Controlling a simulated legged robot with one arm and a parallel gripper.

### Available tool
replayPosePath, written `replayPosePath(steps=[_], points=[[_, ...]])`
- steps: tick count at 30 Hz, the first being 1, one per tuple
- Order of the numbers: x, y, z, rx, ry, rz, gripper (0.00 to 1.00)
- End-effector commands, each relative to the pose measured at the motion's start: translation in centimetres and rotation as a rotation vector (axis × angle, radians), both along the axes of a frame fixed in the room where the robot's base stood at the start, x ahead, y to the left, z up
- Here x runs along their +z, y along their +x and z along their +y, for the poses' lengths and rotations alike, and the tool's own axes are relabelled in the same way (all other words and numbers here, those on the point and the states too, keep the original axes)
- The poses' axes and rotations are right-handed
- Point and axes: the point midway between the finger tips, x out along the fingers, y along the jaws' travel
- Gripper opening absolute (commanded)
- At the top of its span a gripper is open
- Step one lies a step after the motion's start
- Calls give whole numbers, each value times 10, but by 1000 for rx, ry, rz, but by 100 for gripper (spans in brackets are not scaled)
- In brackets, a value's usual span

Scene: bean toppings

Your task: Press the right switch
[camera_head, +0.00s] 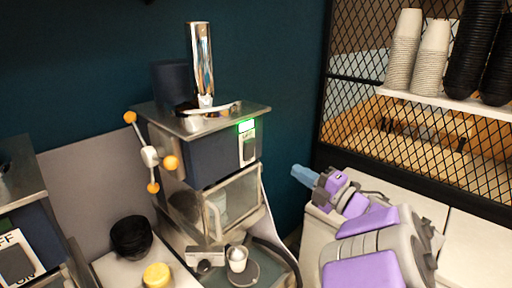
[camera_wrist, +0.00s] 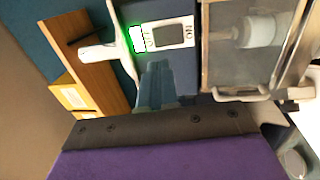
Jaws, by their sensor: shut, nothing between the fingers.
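The right switch (camera_head: 248,147) is a white plate with a dark rocker on the front of the central machine (camera_head: 222,160), under a lit green light (camera_head: 246,125). In the wrist view the switch plate (camera_wrist: 166,36) lies sideways at the upper middle, with its label and rocker visible. My gripper (camera_head: 302,173) has light-blue fingers, shut and empty, to the right of the machine and lower than the switch. In the wrist view the fingertips (camera_wrist: 155,68) point towards the switch, just below the plate; the remaining gap is hard to tell.
Another switch (camera_head: 18,260) marked OFF and ON is on a left machine. A spoked handle (camera_head: 150,156) with orange knobs sticks out left of the central machine. A white cup (camera_head: 237,259) stands below it. A black mesh partition (camera_head: 400,150) is at right.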

Motion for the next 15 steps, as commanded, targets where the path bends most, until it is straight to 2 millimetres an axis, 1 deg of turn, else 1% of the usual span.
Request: replayPosePath(steps=[5,12,15], points=[[0,-3,3,26,1,-7,0],[0,-3,3,23,1,-6,0],[1,-1,6,25,2,-6,0]])
